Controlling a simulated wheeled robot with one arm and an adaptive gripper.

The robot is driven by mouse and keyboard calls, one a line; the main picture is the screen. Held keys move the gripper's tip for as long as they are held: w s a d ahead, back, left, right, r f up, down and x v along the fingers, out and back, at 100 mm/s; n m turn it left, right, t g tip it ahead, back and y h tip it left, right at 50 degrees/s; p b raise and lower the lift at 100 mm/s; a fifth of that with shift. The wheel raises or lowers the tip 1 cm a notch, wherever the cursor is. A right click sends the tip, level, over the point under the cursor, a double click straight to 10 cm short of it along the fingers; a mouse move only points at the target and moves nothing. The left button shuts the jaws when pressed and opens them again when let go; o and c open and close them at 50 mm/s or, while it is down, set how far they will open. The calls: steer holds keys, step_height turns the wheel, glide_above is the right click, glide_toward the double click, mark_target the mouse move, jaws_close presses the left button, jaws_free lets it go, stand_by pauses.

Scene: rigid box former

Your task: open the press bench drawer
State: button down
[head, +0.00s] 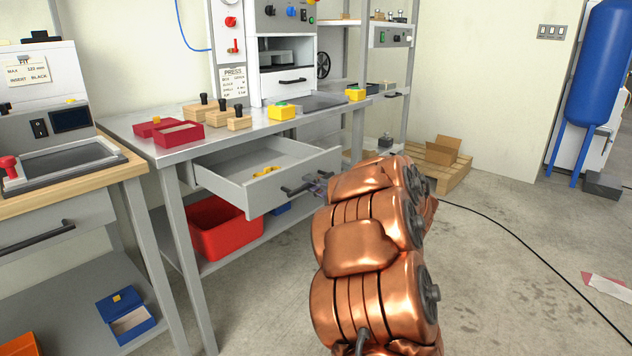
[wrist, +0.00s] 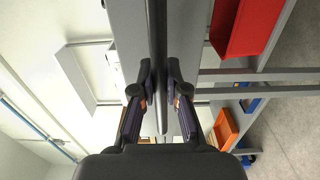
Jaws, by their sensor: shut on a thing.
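The press bench drawer (head: 234,189) is pulled well out from under the grey press bench (head: 150,136). Its inside shows, with a small yellow object (head: 265,171) lying in it. The dark bar handle (head: 290,191) is on the drawer front, partly hidden by my gripper and arm. My gripper (head: 318,184) is at the handle's right part. In the wrist view my gripper (wrist: 161,88) has its two fingers on either side of the dark handle bar (wrist: 160,35), shut on it.
A red bin (head: 222,222) stands on the shelf below the drawer. A wooden-topped bench (head: 110,165) is at the left. The floor right of my arm is open, with a black cable (head: 520,245) across it.

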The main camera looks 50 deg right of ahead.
steer(key=shift+s+d, duration=0.1)
steer(key=shift+s, duration=0.45)
steer(key=c, duration=1.2)
jaws_free()
steer(key=shift+s, duration=0.1)
steer(key=s, duration=1.1)
steer(key=shift+s+d, duration=0.15)
steer(key=shift+s, duration=0.25)
